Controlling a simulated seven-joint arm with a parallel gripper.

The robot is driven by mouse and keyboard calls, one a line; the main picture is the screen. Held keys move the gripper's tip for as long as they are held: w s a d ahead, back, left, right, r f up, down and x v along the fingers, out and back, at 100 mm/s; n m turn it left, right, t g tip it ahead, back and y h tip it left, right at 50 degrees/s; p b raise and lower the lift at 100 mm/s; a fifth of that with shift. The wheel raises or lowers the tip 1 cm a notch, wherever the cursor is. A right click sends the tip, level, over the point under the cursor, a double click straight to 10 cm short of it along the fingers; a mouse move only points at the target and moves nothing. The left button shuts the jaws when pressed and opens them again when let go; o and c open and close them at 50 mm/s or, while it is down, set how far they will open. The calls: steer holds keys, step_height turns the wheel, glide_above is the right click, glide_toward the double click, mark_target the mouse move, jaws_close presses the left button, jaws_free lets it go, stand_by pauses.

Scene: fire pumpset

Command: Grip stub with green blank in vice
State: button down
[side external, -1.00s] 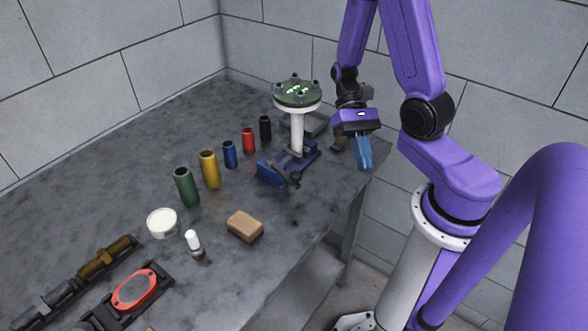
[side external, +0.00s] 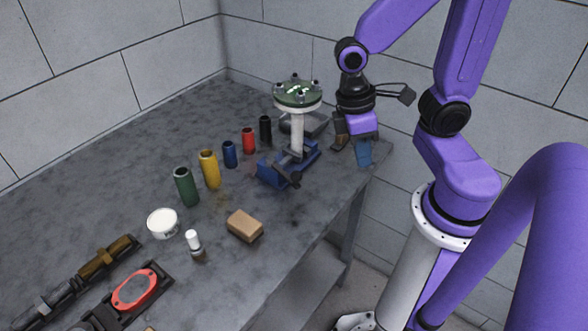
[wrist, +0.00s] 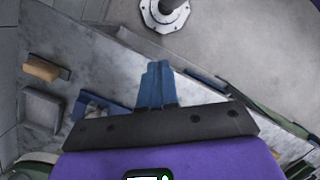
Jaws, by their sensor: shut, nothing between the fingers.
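The stub is a white post (side external: 297,135) standing upright in the blue vice (side external: 272,174) on the bench. The green blank (side external: 297,94), a round disc with several dark bolts, sits on top of the post. My gripper (side external: 364,162) is to the right of the stub, pointing down near the bench's right edge, apart from stub and vice. Its blue fingers are together and empty, as the wrist view (wrist: 156,66) also shows. Part of the blue vice appears left of the fingers in the wrist view (wrist: 92,103).
A tan block (side external: 338,128) stands close beside my gripper, with a dark grey block (side external: 315,124) behind the post. Several coloured cylinders, including a yellow one (side external: 209,169), line up left of the vice. A brown block (side external: 244,226) lies in front.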

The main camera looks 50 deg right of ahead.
steer(key=s+a+r+n+t, duration=0.1)
steer(key=n, duration=0.1)
steer(key=s+a+r+n+t+y, duration=0.1)
steer(key=s+a+r+n, duration=0.1)
steer(key=shift+t, duration=0.3)
steer(key=c, duration=1.6)
jaws_free()
steer(key=shift+s+a+r+n, duration=0.15)
steer(key=shift+a+n, duration=0.05)
steer(key=shift+n, duration=0.1)
steer(key=o, duration=0.5)
steer(key=shift+a+r, duration=0.1)
steer(key=shift+o, duration=1.1)
steer(key=w+a+r+n, duration=0.2)
steer(key=w+r+n, duration=0.1)
steer(key=w+n, duration=0.2)
steer(key=w, duration=0.2)
steer(key=shift+w+a+r+n, duration=0.15)
steer(key=shift+w+r+n, duration=0.25)
steer(key=n, duration=0.6)
glide_toward(296, 174)
step_height(296, 174, down, 8)
steer(key=shift+f, duration=0.25)
jaws_close()
